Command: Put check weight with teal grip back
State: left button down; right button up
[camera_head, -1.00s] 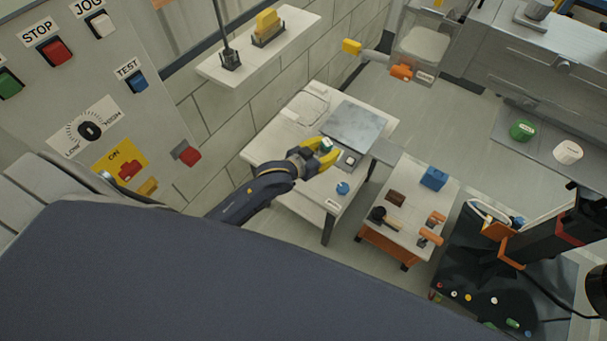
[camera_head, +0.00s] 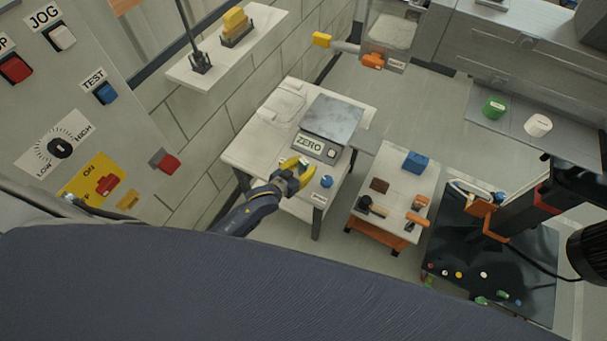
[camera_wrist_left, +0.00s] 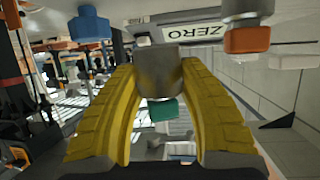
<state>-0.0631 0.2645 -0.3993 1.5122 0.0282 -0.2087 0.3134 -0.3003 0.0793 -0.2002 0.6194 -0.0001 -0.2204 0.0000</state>
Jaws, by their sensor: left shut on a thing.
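My left gripper (camera_head: 301,166) has yellow fingers and is at the front of the white table (camera_head: 258,145), before the scale (camera_head: 334,118) with its ZERO label. In the left wrist view, the yellow fingers (camera_wrist_left: 160,85) are shut on the check weight (camera_wrist_left: 158,70), a grey metal cylinder with a teal grip (camera_wrist_left: 163,110). I cannot tell whether the weight touches the table. A blue-gripped weight (camera_head: 326,181) stands just right of the gripper; it also shows in the left wrist view (camera_wrist_left: 90,24). An orange-gripped weight (camera_wrist_left: 247,38) shows on the other side. My right gripper is not in view.
A low cart (camera_head: 370,223) right of the table carries a blue block (camera_head: 415,162), a brown block (camera_head: 379,185) and orange-handled tools. A wall shelf (camera_head: 188,72) is behind. The control panel (camera_head: 110,130) stands at the left.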

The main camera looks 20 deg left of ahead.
pick_arm(q)
jog(key=shift+w+f, duration=0.1)
jog(key=shift+f, duration=2.6)
jog(key=shift+f, duration=0.1)
jog(key=c, duration=0.8)
grip_release()
jog(key=shift+f, duration=0.1)
